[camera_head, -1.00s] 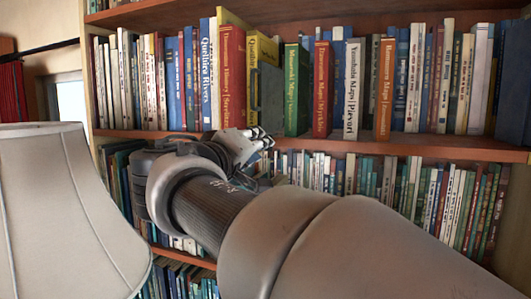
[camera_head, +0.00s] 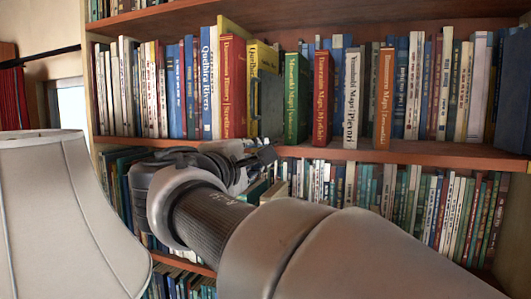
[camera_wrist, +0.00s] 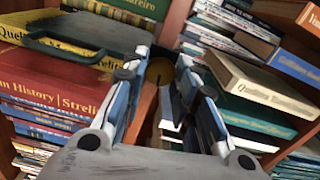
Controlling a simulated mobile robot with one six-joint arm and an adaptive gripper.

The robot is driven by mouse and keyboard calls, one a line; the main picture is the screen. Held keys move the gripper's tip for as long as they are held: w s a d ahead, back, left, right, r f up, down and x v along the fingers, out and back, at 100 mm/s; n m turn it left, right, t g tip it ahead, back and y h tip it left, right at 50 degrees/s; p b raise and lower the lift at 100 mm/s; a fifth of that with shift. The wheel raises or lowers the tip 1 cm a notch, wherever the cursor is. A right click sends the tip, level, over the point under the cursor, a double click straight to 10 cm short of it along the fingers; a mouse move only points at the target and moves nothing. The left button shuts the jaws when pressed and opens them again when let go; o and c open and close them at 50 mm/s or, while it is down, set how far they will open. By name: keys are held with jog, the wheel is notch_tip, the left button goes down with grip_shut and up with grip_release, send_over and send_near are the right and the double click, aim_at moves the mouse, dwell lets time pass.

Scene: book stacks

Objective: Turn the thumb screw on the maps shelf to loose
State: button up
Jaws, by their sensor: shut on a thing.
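The maps shelf (camera_head: 425,153) is the brown board under the row of large books, several of them with "Maps" on the spine. In the head view my gripper (camera_head: 264,156) is at this board's front edge, below the yellow book. In the wrist view my gripper (camera_wrist: 163,82) has its two fingers on either side of a small, dark brass-coloured round piece, which looks like the thumb screw (camera_wrist: 159,71). The fingers are shut on it and partly hide it. Its loose or tight setting cannot be read. In the head view my gripper and wrist hide the screw.
A red book (camera_head: 233,88) and a yellow book (camera_head: 252,92) stand just above my gripper. Lower-shelf books (camera_head: 400,205) are close beneath it. A pale lampshade (camera_head: 60,215) stands at the left, near my arm.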

jog(key=shift+r+n, duration=0.1)
jog(key=shift+n, duration=0.3)
jog(key=o, duration=0.8)
jog(key=shift+w+d, duration=0.1)
jog(key=shift+c, duration=0.2)
jog(key=v, duration=1.2)
